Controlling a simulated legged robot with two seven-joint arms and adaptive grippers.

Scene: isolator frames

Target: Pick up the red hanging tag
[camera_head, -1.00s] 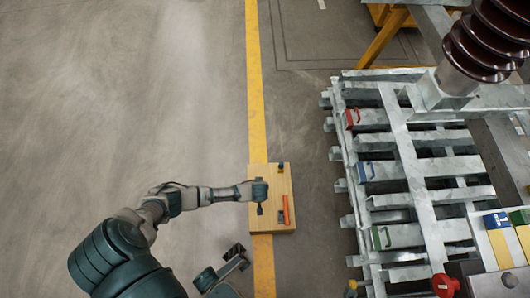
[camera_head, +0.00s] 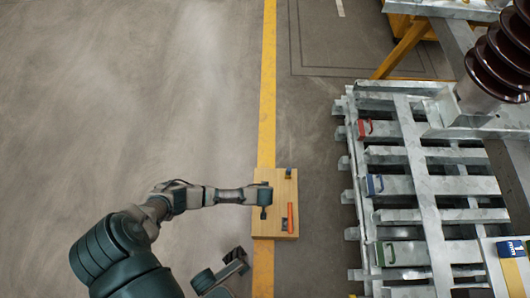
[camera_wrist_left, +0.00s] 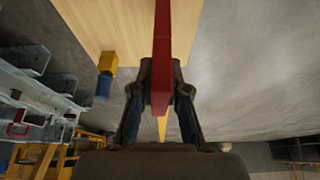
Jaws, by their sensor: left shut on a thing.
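In the left wrist view, a long flat red tag (camera_wrist_left: 162,45) runs between the two fingers of my left gripper (camera_wrist_left: 160,95), which is shut on it. A pale wooden board (camera_wrist_left: 92,22) lies beyond it at the upper left. In the head view, my left gripper (camera_head: 265,198) is over the wooden board (camera_head: 263,228) near its left edge. The held tag cannot be made out in the head view.
A metal slatted frame with red (camera_head: 365,128), blue (camera_head: 375,184) and green (camera_head: 386,254) pieces stands at right. Open floor (camera_head: 110,90) lies at left.

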